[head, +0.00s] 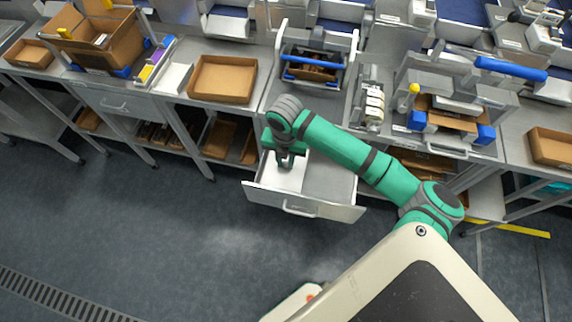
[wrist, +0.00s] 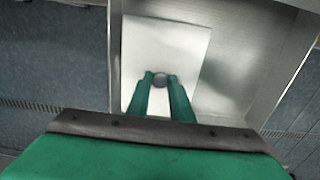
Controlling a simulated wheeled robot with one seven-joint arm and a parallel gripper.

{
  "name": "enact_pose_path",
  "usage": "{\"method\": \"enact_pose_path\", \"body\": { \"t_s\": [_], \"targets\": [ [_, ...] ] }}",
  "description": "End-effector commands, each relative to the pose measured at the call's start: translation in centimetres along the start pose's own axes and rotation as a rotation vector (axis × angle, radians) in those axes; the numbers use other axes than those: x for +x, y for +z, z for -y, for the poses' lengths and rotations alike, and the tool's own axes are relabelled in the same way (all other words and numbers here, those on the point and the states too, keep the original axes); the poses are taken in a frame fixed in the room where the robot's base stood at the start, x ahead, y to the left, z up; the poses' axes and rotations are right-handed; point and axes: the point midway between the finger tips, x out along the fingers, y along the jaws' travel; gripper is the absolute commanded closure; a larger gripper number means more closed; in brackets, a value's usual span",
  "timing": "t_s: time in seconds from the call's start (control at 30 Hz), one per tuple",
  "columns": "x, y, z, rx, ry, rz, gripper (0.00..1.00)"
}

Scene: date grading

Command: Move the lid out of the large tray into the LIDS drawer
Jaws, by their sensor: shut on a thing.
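In the wrist view my gripper (wrist: 160,80) is shut on the round dark knob of a flat white lid (wrist: 165,43). The lid is within the outline of an open grey drawer (wrist: 235,65), close to one side wall. In the head view my gripper (head: 287,160) points down into the left part of this drawer (head: 335,211), with the white lid (head: 288,182) beneath it. I cannot tell whether the lid rests on the drawer floor or hangs just above it. No drawer label is readable, and I cannot tell which tray is the large one.
A brown cardboard tray (head: 223,79) lies on the bench to the left of the arm. A closed drawer (head: 117,105) is further left. A caddy with a blue handle (head: 312,62) stands behind the open drawer. The right part of the drawer looks empty. The floor in front is clear.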

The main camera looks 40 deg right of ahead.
Motion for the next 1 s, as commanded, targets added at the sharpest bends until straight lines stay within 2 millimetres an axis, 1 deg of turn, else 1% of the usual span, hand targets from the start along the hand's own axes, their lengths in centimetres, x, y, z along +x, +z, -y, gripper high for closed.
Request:
{"method": "enact_pose_path", "body": {
  "t_s": [0.23,0.63,0.67,0.7,0.73,1.0],
  "targets": [
    [3.1,0.0,0.1,0.003,0.000,-0.002,1.00],
    [3.6,0.0,0.0,0.001,0.000,0.000,1.00],
    [3.6,0.0,0.0,0.000,0.000,0.000,0.75],
    [3.5,0.0,0.0,0.000,0.000,0.000,0.66],
    [3.5,0.0,0.0,0.000,0.000,0.000,0.61],
    [3.5,0.0,0.0,0.000,0.000,0.000,0.61]
  ]
}}
